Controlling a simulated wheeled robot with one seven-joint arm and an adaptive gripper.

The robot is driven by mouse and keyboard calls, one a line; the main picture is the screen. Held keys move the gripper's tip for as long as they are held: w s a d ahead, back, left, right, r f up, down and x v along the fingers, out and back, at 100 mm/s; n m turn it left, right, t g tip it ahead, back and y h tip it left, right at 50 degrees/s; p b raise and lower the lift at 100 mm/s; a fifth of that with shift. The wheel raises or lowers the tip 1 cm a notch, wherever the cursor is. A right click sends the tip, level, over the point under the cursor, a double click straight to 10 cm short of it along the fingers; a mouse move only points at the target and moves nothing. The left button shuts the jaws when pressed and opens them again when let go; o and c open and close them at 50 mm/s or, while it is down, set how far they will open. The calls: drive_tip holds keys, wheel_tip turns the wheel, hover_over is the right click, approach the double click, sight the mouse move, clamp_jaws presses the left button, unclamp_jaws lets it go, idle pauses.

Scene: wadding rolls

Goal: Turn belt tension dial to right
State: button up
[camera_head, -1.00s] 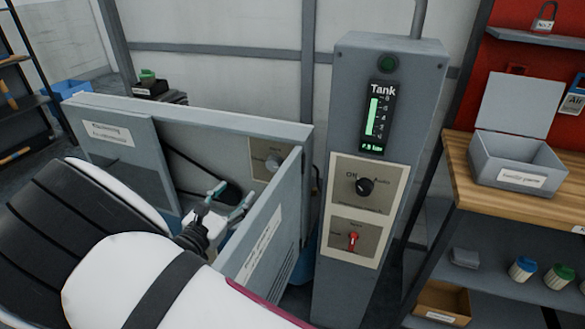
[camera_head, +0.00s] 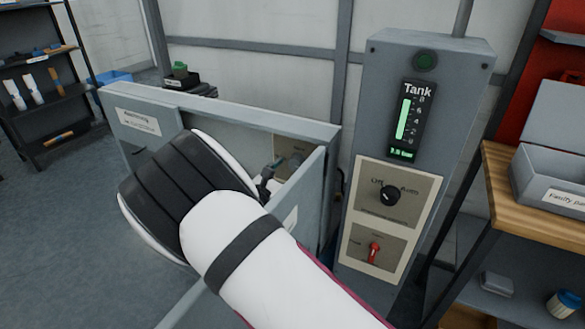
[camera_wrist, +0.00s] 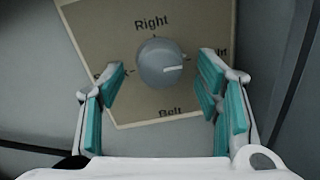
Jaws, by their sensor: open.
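The belt dial (camera_wrist: 158,63) is a round grey knob with a white pointer line, on a tan plate (camera_wrist: 100,40). The pointer points to the right side of the picture, while the word "Right" stands above the knob and "Belt" below it. Labels at both sides are partly hidden by the fingers. My gripper (camera_wrist: 162,68) is open, its teal-padded fingers on either side of the knob. I cannot tell whether they touch it. In the head view my gripper (camera_head: 268,182) is at the tan plate (camera_head: 294,146) inside the grey cabinet, and the dial is hidden.
The grey cabinet (camera_head: 225,125) has an open door panel (camera_head: 312,190) close to my arm's right. A Tank column (camera_head: 405,165) with a black knob (camera_head: 389,195) and a red switch (camera_head: 374,252) stands right. A wooden bench (camera_head: 498,190) is further right.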

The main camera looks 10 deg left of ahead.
drive_tip(key=shift+x, duration=0.85)
drive_tip(key=c, duration=1.2)
drive_tip(key=shift+o, duration=0.2)
